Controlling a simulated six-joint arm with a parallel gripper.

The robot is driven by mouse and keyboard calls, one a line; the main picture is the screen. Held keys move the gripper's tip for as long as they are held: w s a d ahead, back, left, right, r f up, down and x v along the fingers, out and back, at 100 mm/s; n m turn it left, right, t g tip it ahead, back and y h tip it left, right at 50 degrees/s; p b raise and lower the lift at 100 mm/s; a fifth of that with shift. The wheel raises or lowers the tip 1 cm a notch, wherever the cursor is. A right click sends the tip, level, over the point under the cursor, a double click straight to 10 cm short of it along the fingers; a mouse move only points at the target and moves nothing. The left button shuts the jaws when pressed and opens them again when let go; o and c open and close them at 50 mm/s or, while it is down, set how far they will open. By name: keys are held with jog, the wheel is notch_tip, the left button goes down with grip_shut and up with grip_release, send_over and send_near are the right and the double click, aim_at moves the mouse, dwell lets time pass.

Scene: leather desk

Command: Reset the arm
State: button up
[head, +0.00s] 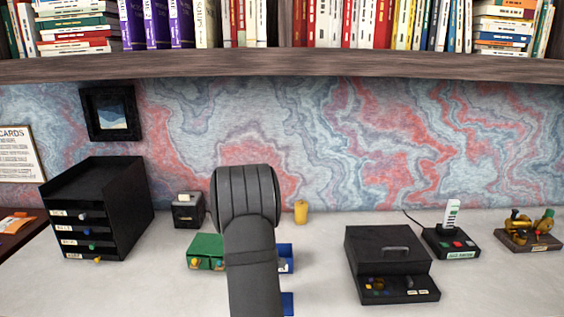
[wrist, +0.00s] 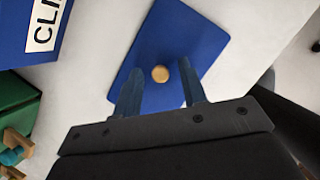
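My gripper (wrist: 160,66) is open in the wrist view, its two bluish fingers apart. A small round tan knob (wrist: 160,74) shows in the gap, on a flat blue pad (wrist: 196,38). The fingers do not appear to touch the knob; its distance from them is hard to tell. In the head view my dark arm stands in front of the desk's middle and hides the gripper. A bit of the blue pad (head: 288,303) shows beside the arm at the bottom edge.
A blue box (wrist: 22,35) with a partly visible label and a green box (wrist: 18,105) lie left of the gripper. A black drawer unit (head: 120,215) stands left, a black case (head: 375,245) right. A yellow cylinder (head: 301,212) stands behind. Bookshelf (head: 400,66) overhangs the back.

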jog(key=r, duration=0.5)
jog(key=shift+s+d, duration=0.15)
jog(key=shift+d, duration=0.25)
jog(key=s+d+r, duration=0.5)
jog(key=d+r, duration=0.2)
jog(key=d, duration=0.3)
jog(key=w+r, duration=0.3)
jog(key=w, duration=0.6)
jog(key=w+r, duration=0.4)
jog(key=w, duration=0.5)
jog(key=w+a+f, duration=0.4)
jog(key=a+f, duration=0.2)
jog(key=a, duration=0.2)
jog(key=shift+a, duration=0.15)
jog(key=shift+w, duration=0.1)
